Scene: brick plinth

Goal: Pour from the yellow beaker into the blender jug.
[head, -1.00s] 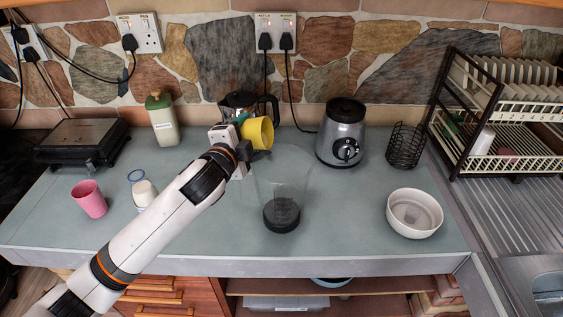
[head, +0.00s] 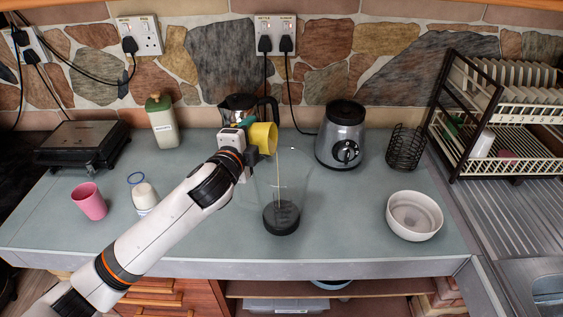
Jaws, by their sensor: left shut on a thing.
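The yellow beaker (head: 263,138) is held by my left gripper (head: 252,150), which is shut on it. The beaker is tipped on its side, its mouth facing right, above the blender jug. A thin pale stream falls from its mouth down into the jug. The blender jug (head: 281,217) is clear with a dark base and stands upright on the counter. Its walls are hard to see, and the level inside cannot be told. My right gripper is not in view.
The blender base (head: 341,135) stands behind and right of the jug. A kettle (head: 240,108) is behind the beaker. A white bowl (head: 414,215) and wire holder (head: 405,147) are at right. The front counter is clear.

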